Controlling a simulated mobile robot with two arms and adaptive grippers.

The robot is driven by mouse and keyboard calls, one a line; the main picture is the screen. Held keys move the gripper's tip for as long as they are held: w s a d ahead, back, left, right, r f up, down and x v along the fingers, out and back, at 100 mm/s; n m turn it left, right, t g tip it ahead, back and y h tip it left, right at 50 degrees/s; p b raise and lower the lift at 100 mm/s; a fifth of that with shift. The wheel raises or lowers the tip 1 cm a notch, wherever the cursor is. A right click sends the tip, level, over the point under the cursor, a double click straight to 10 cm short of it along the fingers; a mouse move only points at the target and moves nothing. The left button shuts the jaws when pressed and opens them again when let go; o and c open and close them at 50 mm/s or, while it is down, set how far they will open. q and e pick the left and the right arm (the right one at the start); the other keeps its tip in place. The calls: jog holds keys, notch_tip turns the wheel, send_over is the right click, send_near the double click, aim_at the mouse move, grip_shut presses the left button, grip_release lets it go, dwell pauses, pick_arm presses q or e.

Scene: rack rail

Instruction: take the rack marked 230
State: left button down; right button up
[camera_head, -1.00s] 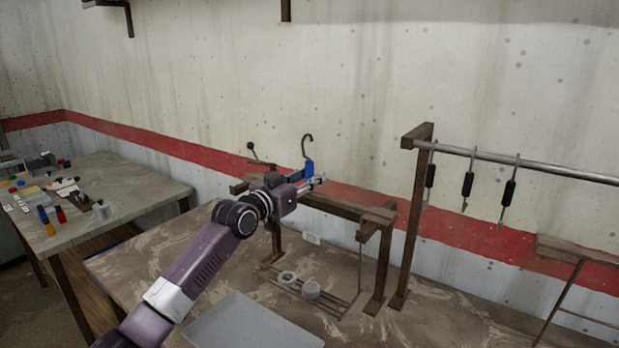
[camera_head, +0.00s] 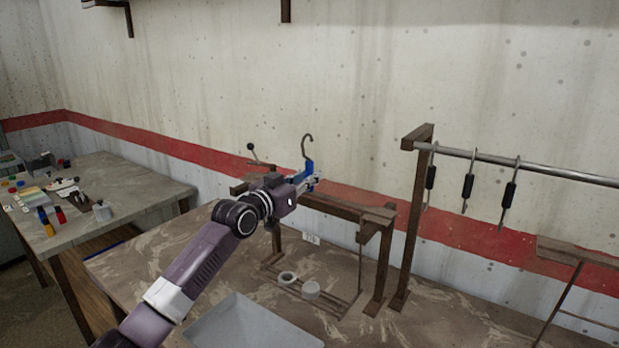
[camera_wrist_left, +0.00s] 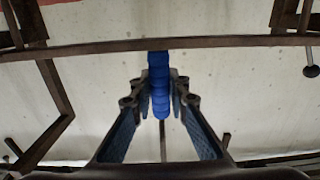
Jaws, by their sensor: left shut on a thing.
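My left gripper (camera_head: 312,182) is shut on a blue grip with a dark curved hook (camera_head: 306,146) above it. In the left wrist view the ribbed blue grip (camera_wrist_left: 160,85) stands between my two finger pads. The hook is upright at the wooden frame on the bench, and I cannot tell whether it rests on anything. Three similar hooks with black grips (camera_head: 468,185) hang from a metal rail (camera_head: 530,165) at the right. A small white tag (camera_head: 311,239) is under the frame. I cannot read the number 230 anywhere. My right gripper is not in view.
The wooden frame (camera_head: 345,208) stands on the bench (camera_head: 150,262) beside my gripper. A grey tray (camera_head: 250,325) is at the front. A cluttered table (camera_head: 130,190) stands at the left.

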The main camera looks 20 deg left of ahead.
aim_at(307, 166)
pick_arm(q)
jog(key=shift+r+p, duration=0.95)
jog(key=shift+r, duration=0.7)
jog(key=shift+s, duration=0.1)
